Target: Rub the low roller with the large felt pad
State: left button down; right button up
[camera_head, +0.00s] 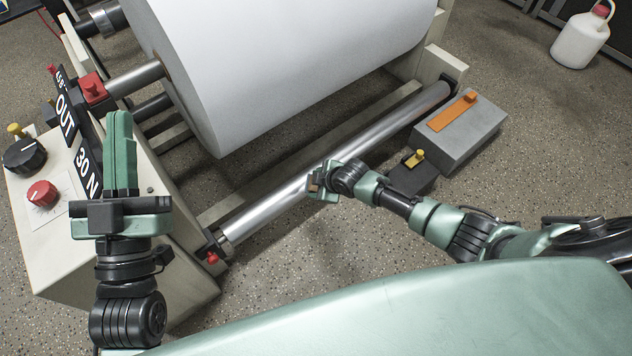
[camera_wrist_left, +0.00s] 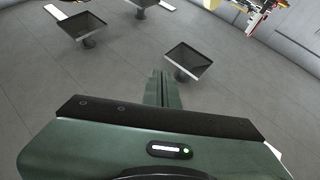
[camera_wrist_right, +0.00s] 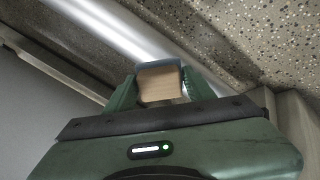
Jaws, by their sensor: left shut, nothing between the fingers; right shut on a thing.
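The low roller (camera_head: 275,195) is a shiny metal cylinder running diagonally below the big paper roll. My right gripper (camera_head: 322,182) is at the front side of its middle, shut on the felt pad. In the right wrist view the pad (camera_wrist_right: 160,86) shows as a tan block with a blue-grey layer at its far edge, between the fingers. That layer is right beside the roller (camera_wrist_right: 120,35); I cannot tell whether they touch. My left gripper (camera_head: 119,115) is raised over the control box, shut and empty. Its closed fingers also show in the left wrist view (camera_wrist_left: 162,88).
The white paper roll (camera_head: 290,65) is behind the low roller. A grey box (camera_head: 460,130) with an orange strip stands at its right end. The control box (camera_head: 60,245) carries a red knob (camera_head: 42,194) and a black knob (camera_head: 24,156). A white jug (camera_head: 580,40) stands far right.

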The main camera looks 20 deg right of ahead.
pick_arm(q)
notch_tip(320, 180, down, 10)
jog(key=w+g+y+p, duration=0.2)
jog(key=g, duration=0.3)
jog(key=shift+a+r+g, duration=0.25)
jog(key=shift+a+g, duration=0.05)
jog(key=shift+a, duration=0.05)
jog(key=shift+w, duration=0.1)
